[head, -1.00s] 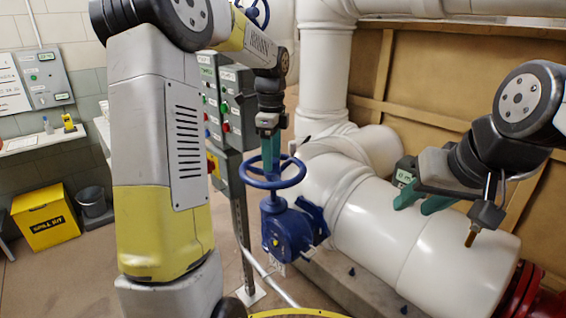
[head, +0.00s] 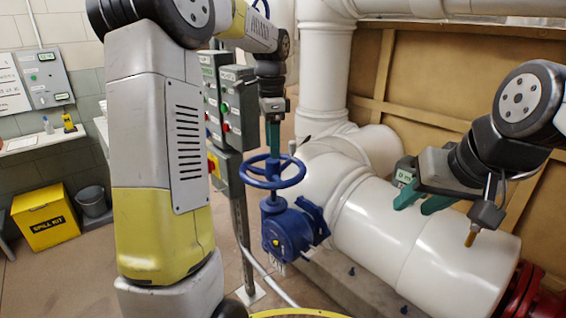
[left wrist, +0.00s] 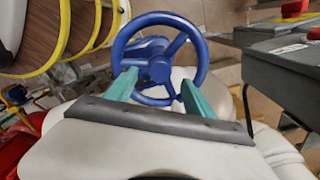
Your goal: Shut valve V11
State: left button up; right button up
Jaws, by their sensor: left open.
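A blue valve with a round blue handwheel (head: 287,183) stands left of the big white pipe in the head view. The tag hanging on its blue body (head: 287,234) is too small to read. My left gripper (head: 272,152) points down at the handwheel from above, its teal fingers at the far side of the rim. In the left wrist view the handwheel (left wrist: 203,60) shows beyond the spread fingers of the left gripper (left wrist: 157,80), with hub and spokes between them. I cannot tell whether they touch it. My right gripper (head: 413,205) is open and empty over the white pipe.
The white pipe (head: 385,230) runs beside the valve to a red flange (head: 535,295). Grey control boxes (head: 238,105) on a post stand just behind the handwheel. A yellow spill kit box (head: 45,220) and a grey bucket (head: 92,202) are on the floor at left.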

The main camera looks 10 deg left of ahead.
pick_arm(q)
jog(key=n, duration=2)
jog(key=shift+n, duration=0.4)
jog(key=n, duration=0.7)
